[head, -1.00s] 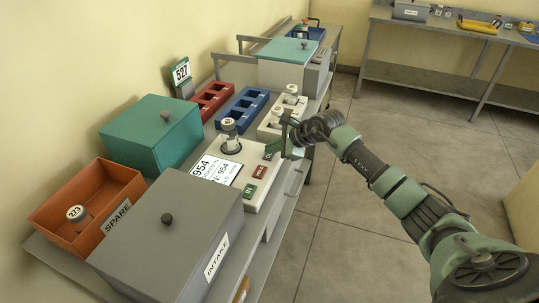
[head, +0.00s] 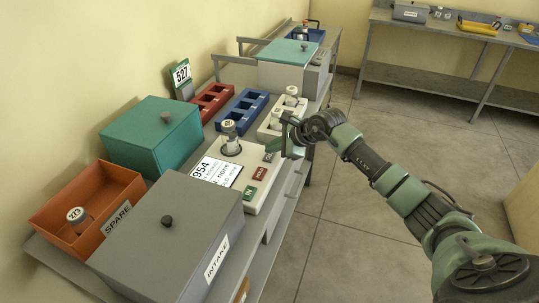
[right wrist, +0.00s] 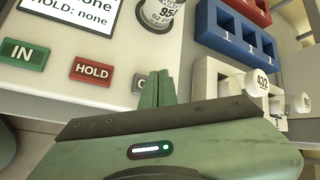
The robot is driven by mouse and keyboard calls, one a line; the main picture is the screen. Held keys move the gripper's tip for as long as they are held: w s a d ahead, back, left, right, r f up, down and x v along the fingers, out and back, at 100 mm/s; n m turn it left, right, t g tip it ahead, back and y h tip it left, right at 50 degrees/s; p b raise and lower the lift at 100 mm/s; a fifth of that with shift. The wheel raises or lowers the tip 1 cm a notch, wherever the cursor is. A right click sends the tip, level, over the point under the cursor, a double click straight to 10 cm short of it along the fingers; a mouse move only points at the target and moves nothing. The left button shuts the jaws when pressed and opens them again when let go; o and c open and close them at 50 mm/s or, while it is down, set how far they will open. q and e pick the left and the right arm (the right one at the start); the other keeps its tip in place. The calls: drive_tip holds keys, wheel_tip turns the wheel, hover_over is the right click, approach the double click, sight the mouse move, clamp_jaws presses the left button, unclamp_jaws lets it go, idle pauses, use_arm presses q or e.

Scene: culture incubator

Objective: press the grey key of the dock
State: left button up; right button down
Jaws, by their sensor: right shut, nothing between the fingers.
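The dock (head: 262,206) is a white sloped box with a screen (head: 216,171) that reads 954 and, in the right wrist view, "HOLD: none". A vial (head: 229,138) stands in its round socket. The grey key (head: 268,157) is at the right end of a row, beyond the green IN key (head: 249,193) and red HOLD key (head: 260,174). In the right wrist view the grey key (right wrist: 138,83) is partly hidden by my fingers. My right gripper (head: 276,147) is shut and empty, its tips beside the grey key; I cannot tell whether they touch. My left gripper is out of view.
A white rack with vials (head: 268,131), blue rack (head: 235,120) and red rack (head: 204,110) stand beyond the dock. A grey INTAKE box (head: 150,225), teal box (head: 135,130) and orange SPARE bin (head: 60,190) are nearer. The floor at right is open.

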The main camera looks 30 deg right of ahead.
sight(272, 157)
drive_tip(key=shift+r, duration=0.15)
drive_tip(key=shift+r+p, duration=1.3)
drive_tip(key=shift+r, duration=1.2)
drive_tip(key=shift+a, duration=0.1)
